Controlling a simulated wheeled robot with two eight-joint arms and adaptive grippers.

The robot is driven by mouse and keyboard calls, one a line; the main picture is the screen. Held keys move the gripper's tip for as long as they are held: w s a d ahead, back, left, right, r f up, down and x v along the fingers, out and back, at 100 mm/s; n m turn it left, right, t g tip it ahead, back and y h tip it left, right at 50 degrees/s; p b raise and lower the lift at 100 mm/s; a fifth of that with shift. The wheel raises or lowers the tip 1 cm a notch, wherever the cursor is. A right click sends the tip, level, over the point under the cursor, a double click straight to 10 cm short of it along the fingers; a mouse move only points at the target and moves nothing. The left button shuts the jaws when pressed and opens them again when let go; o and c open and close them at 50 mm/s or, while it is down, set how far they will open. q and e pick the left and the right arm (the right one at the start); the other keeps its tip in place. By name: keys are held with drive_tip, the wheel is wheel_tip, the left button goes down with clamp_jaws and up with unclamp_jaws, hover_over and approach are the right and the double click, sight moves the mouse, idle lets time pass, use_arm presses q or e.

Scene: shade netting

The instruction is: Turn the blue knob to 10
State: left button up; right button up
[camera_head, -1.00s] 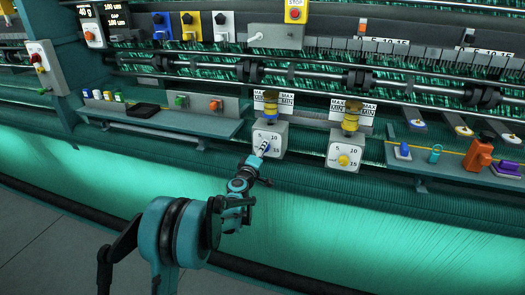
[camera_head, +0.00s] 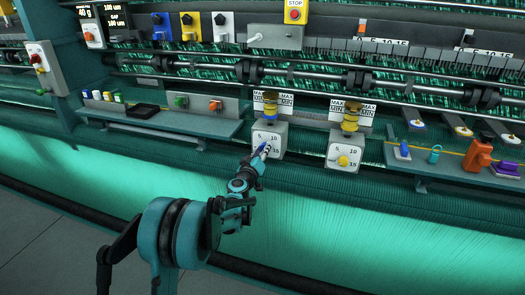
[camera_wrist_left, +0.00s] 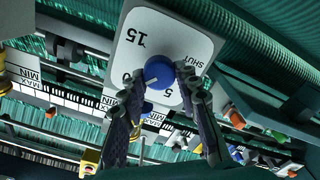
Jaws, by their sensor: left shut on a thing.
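The blue knob (camera_wrist_left: 159,72) sits on a pale dial plate (camera_wrist_left: 148,38) marked SHUT, 5, 10 and 15, which appears upside down in the left wrist view. My left gripper (camera_wrist_left: 160,72) has one finger on each side of the knob and is shut on it. A short white mark on the knob's face lies on the side toward the 5 and 10. In the head view the dial box (camera_head: 275,133) stands below a blue-and-yellow fitting, and my left gripper (camera_head: 260,151) covers much of the knob (camera_head: 263,146). My right gripper is not in view.
A similar dial box with a yellow knob (camera_head: 343,160) stands just to the right. A shelf with an orange item (camera_head: 479,154) and small tools is farther right. A shelf with small switches (camera_head: 195,103) is to the left. Green netting (camera_head: 320,220) hangs below.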

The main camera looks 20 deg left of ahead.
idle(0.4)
use_arm(q)
drive_tip(key=o, duration=1.2)
drive_tip(key=shift+c, duration=0.2)
drive_tip(key=s, duration=1.2)
drive_tip(key=shift+a, duration=0.15)
